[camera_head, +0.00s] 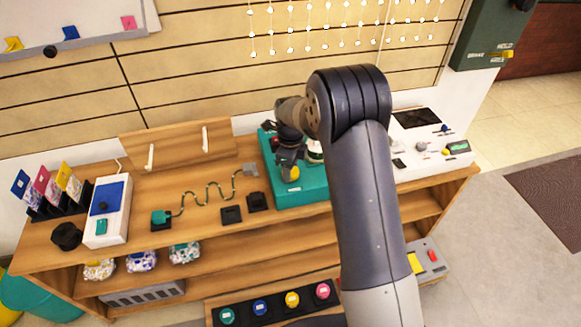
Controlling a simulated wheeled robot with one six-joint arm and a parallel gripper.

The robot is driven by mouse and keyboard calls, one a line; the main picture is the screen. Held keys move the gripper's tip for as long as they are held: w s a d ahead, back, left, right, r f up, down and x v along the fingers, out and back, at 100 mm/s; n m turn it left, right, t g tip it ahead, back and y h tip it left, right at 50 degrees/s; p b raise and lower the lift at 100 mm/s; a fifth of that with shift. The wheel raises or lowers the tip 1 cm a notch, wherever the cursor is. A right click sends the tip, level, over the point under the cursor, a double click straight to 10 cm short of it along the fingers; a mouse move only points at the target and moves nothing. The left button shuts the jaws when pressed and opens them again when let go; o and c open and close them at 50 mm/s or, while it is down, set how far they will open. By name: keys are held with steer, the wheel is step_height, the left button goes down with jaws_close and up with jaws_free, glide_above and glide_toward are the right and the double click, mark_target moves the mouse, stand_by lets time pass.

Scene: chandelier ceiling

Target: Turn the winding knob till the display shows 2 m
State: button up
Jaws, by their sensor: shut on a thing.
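A teal machine (312,193) stands on the wooden bench, right of its middle. A small yellow knob (294,175) shows low on it, right at the jaws of my gripper (288,170). My gripper points down over the teal machine and is shut on the yellow knob, though the jaws are small and dark here. A white round part (315,152) sits behind, partly hidden by my arm. I cannot make out a display reading in this view. My arm hides the right part of the machine.
A curved wire track (207,193) and black blocks (231,215) lie left of the machine. A white board with small parts (432,155) lies to the right. Bead strands (340,25) hang behind. A dark green box with a yellow lever (487,55) is at upper right.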

steer(key=shift+m, duration=0.3)
steer(key=o, duration=1)
steer(key=shift+r, duration=0.1)
step_height(320, 180, up, 11)
steer(key=shift+f, duration=0.15)
step_height(320, 180, down, 11)
steer(key=shift+r, duration=0.1)
stand_by(0.6)
